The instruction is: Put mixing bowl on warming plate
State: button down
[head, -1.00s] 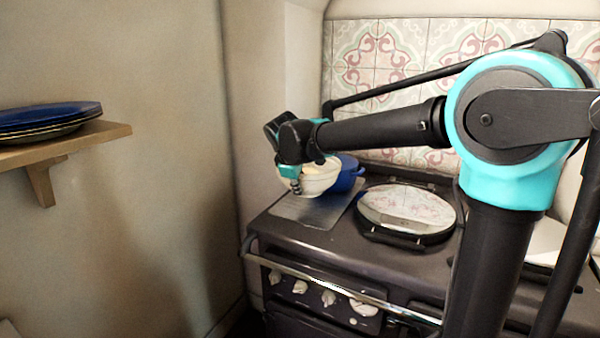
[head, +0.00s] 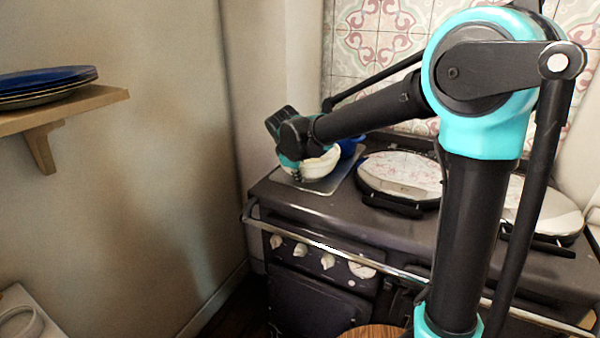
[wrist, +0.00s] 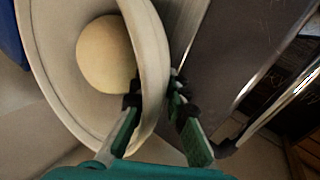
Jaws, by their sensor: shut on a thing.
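The mixing bowl (head: 322,166) is cream-white and roughly upright over the grey metal warming plate (head: 335,187) at the stove's left end. The bowl hides part of the plate; I cannot tell whether it touches it. My gripper (head: 296,172) is shut on the bowl's near-left rim. In the wrist view, the fingers (wrist: 155,92) sit on either side of the bowl's wall (wrist: 155,60). A pale yellow round thing (wrist: 105,55) lies inside the bowl.
A blue pot (head: 350,146) stands close behind the bowl, mostly hidden. A round lidded hotplate (head: 405,172) is to the right of the plate. A rail (head: 330,247) runs along the stove's front. A wall shelf (head: 60,110) with plates is at left.

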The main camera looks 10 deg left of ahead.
jog(key=c, duration=1.6)
grip_release()
jog(key=shift+o, duration=0.2)
jog(key=v, duration=1.2)
